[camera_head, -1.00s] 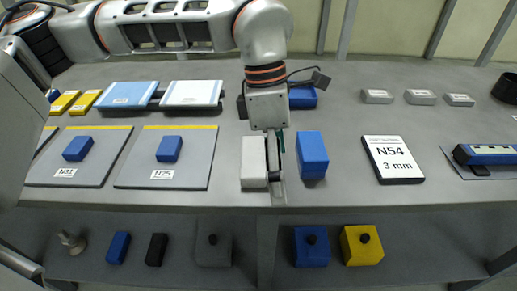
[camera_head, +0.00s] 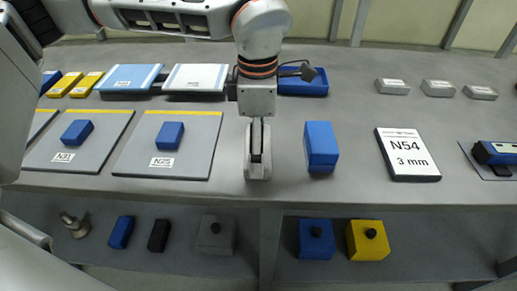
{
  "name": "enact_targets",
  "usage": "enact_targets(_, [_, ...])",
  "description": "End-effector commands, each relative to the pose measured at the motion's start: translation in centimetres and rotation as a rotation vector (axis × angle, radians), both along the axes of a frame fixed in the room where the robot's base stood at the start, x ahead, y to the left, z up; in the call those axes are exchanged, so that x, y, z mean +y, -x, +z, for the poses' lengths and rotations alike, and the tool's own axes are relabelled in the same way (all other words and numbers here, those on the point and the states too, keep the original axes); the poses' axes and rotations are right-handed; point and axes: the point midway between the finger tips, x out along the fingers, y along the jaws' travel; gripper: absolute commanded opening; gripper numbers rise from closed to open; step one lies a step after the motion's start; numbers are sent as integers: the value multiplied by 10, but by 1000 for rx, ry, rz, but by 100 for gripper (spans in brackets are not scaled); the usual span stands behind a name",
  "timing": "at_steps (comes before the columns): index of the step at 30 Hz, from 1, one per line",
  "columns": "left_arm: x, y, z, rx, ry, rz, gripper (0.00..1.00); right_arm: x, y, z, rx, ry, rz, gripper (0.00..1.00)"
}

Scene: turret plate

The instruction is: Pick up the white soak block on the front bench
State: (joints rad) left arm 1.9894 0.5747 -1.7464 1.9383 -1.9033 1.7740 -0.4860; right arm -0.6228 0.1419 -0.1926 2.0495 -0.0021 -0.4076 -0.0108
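The white soak block (camera_head: 249,166) stands on the front bench, left of an upright blue block. My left gripper (camera_head: 257,158) comes down from above and is now at the white block, with a narrow dark finger part in front of its middle. The finger hides part of the block, and the far finger cannot be seen. I cannot tell whether the fingers are closed on the block. The block looks to be still at bench level. My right gripper is not in view.
A blue block (camera_head: 321,147) stands close to the right. Panels marked N31 (camera_head: 98,153) and N25 (camera_head: 199,153) lie left, each bearing a blue block. An N54 plate (camera_head: 408,155) lies right. A blue tray (camera_head: 304,83) is behind. A lower shelf (camera_head: 420,235) holds several blocks.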

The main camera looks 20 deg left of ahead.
Motion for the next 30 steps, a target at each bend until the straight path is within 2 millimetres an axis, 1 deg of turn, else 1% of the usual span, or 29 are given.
enact_targets(1, [0,0,-6,1,0,-1,100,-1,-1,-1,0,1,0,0])
enact_targets(2, [0,0,-7,0,1,-1,100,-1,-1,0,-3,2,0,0])
enact_targets(8, [0,0,-6,-3,1,-1,100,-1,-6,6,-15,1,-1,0])
enact_targets(11, [0,0,-6,-3,1,-1,77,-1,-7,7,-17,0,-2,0])
enact_targets(12, [0,0,-6,-3,1,-1,72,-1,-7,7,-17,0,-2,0])
enact_targets(23, [0,0,-5,-3,1,-1,71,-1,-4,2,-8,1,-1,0])
enact_targets(26, [0,-1,0,-3,1,0,71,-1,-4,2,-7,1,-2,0])
enact_targets(29, [-1,-1,10,-5,2,1,71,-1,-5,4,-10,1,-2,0])
enact_targets(30, [-1,-1,16,-6,2,1,71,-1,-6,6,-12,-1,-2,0])
